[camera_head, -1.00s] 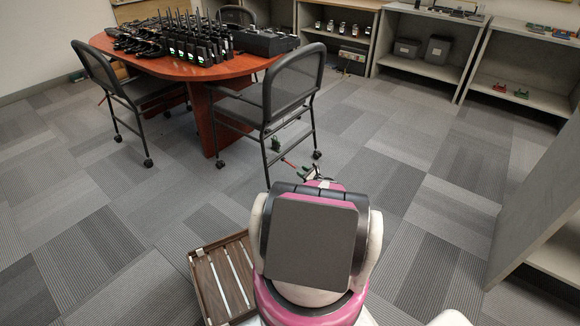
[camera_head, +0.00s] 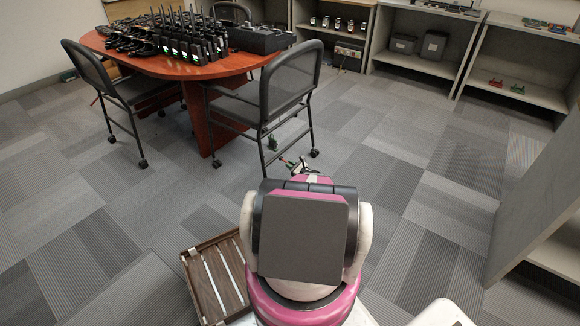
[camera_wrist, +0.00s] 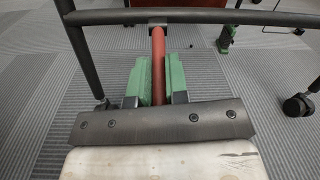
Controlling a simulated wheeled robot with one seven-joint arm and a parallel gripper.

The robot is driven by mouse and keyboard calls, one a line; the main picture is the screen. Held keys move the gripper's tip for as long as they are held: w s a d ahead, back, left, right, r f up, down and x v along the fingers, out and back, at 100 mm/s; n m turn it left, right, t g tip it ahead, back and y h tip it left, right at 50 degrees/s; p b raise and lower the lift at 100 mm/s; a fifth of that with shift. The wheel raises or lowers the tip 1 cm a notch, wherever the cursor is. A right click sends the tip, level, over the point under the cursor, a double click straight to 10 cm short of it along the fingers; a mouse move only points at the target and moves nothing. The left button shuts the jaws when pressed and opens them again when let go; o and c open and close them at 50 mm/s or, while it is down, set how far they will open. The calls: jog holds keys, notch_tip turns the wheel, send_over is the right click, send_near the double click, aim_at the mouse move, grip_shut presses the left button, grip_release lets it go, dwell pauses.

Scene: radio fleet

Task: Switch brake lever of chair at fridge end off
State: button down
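A dark mesh-backed chair (camera_head: 290,85) stands at the near right side of the red-brown table, just beyond my arm. Its red brake lever (camera_wrist: 158,50) hangs from a dark frame bar in the wrist view and points towards my gripper (camera_wrist: 158,75). The green finger pads lie close along both sides of the lever, with no clear gap showing, so the fingers look shut on it. In the head view my gripper (camera_head: 294,164) is small beside the chair's lower frame. The lever is hard to make out there. No fridge is identifiable.
A second chair (camera_head: 95,75) stands left of the table (camera_head: 170,68), which carries several radios. A small green item (camera_wrist: 227,40) is near the chair legs. A slatted brown tray (camera_head: 215,280) lies beside my base. Shelves line the back and right.

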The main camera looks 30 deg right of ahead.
jog(key=shift+r, duration=0.15)
notch_tip(320, 180, up, 2)
jog(key=g+h, duration=0.1)
jog(key=g, duration=0.2)
jog(key=shift+s, duration=0.15)
jog(key=shift+w+a+r+g+h, duration=0.15)
jog(key=shift+r+g+h, duration=0.2)
jog(key=shift+g, duration=0.4)
jog(key=shift+w+d+r+g+h, duration=0.1)
jog(key=shift+r+g+h, duration=0.15)
jog(key=shift+r+g, duration=0.35)
jog(key=shift+w+a+r+g+h, duration=0.15)
jog(key=shift+r+g+h, duration=0.15)
jog(key=shift+g, duration=0.55)
jog(key=shift+d, duration=0.1)
jog(key=c, duration=1.1)
grip_release()
